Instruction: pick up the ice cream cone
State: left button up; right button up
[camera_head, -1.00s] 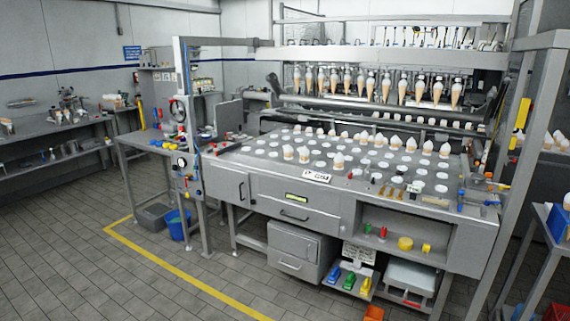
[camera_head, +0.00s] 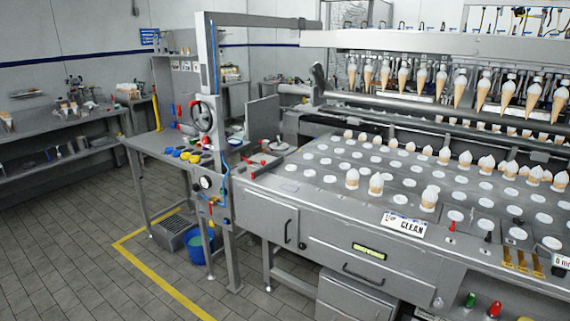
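Several ice cream cones with white tops stand in the machine's flat top; the nearest (camera_head: 430,198) is right of centre, with another cone (camera_head: 376,184) and a third cone (camera_head: 352,179) to its left. More cones stand in rows farther back and right. A row of cones hangs point down under the machine's upper rail, one of them a cone (camera_head: 461,88) at the right. Neither of my grippers shows in the head view.
The steel machine table (camera_head: 300,205) has many white round holders and a "CLEAN" sign (camera_head: 404,223) at its front edge. A post with a gauge stands at its left corner. A blue bucket (camera_head: 200,244) sits on the floor. The tiled floor (camera_head: 75,235) at left is clear.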

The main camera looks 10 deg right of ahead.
aim_at(353, 176)
jog(key=i+j+z, duration=0.15)
jog(key=i+z, duration=0.25)
jog(key=i, duration=0.25)
jog(key=i+j+z, duration=0.3)
jog(key=i+z, duration=0.15)
jog(key=i, duration=0.15)
jog(key=i+j+z, duration=0.4)
jog(key=i+j, duration=0.15)
